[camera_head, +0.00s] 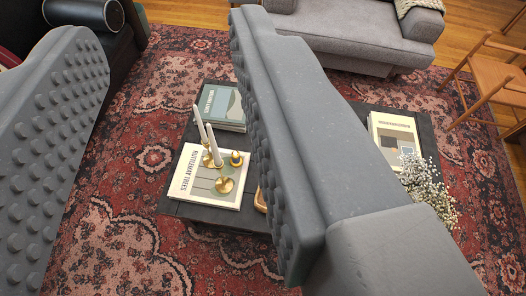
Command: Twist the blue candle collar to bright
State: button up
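A brass candle holder (223,184) with two white candles (215,146) stands on a pale book on the dark coffee table. My gripper (165,38) is open and empty, with one large grey studded finger at the far left and the other across the middle. The candles and collar show in the gap between the fingers, apparently below them. The right finger hides the middle of the table.
The coffee table (180,208) also bears a teal-covered book (221,106), another book (396,138) and white flowers (431,185). A grey sofa (355,35), a wooden chair (492,75) and a black seat (105,50) stand around. The patterned rug (110,225) is clear at left.

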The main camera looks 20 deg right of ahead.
aim_at(235, 155)
jog(key=z, duration=0.1)
jog(key=i, duration=1)
jog(key=u, duration=0.05)
